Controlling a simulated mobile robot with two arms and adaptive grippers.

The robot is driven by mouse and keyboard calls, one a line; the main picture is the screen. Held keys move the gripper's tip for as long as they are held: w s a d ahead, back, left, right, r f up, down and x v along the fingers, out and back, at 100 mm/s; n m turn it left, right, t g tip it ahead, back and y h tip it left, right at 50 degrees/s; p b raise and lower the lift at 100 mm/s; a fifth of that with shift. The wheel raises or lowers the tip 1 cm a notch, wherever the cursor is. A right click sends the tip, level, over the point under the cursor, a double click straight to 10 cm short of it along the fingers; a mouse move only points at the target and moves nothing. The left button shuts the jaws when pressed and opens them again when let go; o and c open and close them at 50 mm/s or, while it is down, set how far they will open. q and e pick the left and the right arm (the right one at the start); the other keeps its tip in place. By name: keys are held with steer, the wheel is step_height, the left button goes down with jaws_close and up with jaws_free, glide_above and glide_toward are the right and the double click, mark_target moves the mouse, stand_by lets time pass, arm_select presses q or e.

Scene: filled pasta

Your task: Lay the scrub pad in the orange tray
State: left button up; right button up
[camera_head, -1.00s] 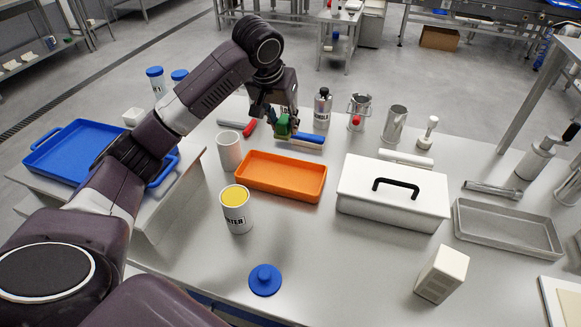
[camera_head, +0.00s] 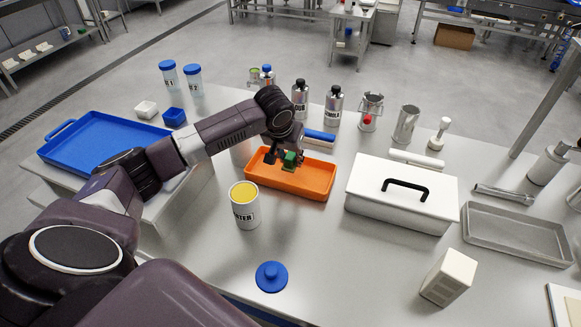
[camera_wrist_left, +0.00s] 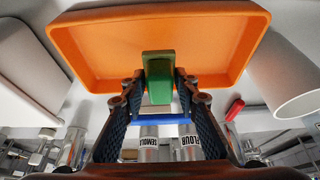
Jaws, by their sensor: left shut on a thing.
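The scrub pad (camera_head: 289,160) is a small green block. My left gripper (camera_head: 282,158) is shut on it and holds it over the orange tray (camera_head: 315,192). In the left wrist view the green scrub pad (camera_wrist_left: 159,76) sits between the two fingertips of my left gripper (camera_wrist_left: 158,82). The orange tray (camera_wrist_left: 90,58) fills the upper part of that view, with the pad in front of its inside. The tray looks empty otherwise. How high the pad is above the tray floor I cannot tell. My right gripper is not in view.
A can with a yellow top (camera_head: 245,207) stands in front of the tray, and a white lidded box (camera_head: 400,205) to its right. A blue-handled tool (camera_head: 320,136) lies behind it. A blue lid (camera_head: 271,277) lies on clear table in front.

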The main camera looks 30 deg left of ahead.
mark_target(291, 167)
arm_select(q)
step_height(291, 167, down, 4)
steer(key=shift+f, duration=0.1)
steer(key=o, duration=1)
steer(key=v, duration=1.2)
